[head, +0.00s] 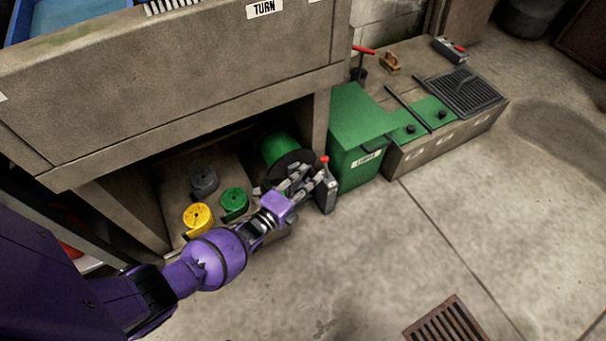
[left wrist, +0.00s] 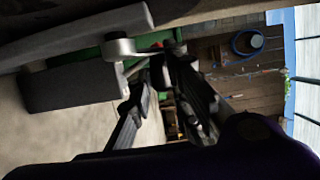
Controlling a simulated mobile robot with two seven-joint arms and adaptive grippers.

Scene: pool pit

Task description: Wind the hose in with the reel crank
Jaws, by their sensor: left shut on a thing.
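The reel (head: 281,148), a green drum with a dark round flange, sits in the recess under the concrete counter in the head view. My left gripper (head: 303,182) is in front of the flange, shut on the crank handle, which its fingers mostly hide. A silver crank arm (left wrist: 125,48) shows beside the fingers (left wrist: 165,95) in the left wrist view. A grey upright block (head: 327,192) with a red knob (head: 325,159) stands just right of the fingers. I cannot make out the hose on the drum. My right gripper is out of view.
A green bin (head: 358,145) stands close on the right. The concrete floor in front is clear up to a rusty drain grate (head: 447,322).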

